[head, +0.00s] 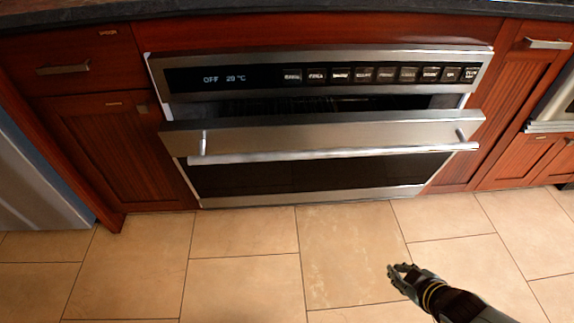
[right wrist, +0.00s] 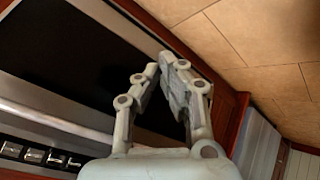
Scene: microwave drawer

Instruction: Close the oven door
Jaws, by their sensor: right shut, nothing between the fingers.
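The oven door (head: 320,172) is stainless steel with a dark glass panel and a long bar handle (head: 340,154). It is tilted out a little at the top, with a dark gap and part of a rack showing above it. My right gripper (head: 397,270) is low over the floor tiles, in front of and apart from the door, and holds nothing. In the right wrist view its fingers (right wrist: 172,72) are close together, with the oven's dark glass (right wrist: 70,50) behind them. My left gripper is not in view.
The oven's control panel (head: 330,75) reads OFF and 29 °C. Red wooden cabinets (head: 105,130) stand on both sides under a dark countertop (head: 250,8). A grey appliance (head: 35,170) is at the left edge. The tiled floor (head: 245,240) before the oven is clear.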

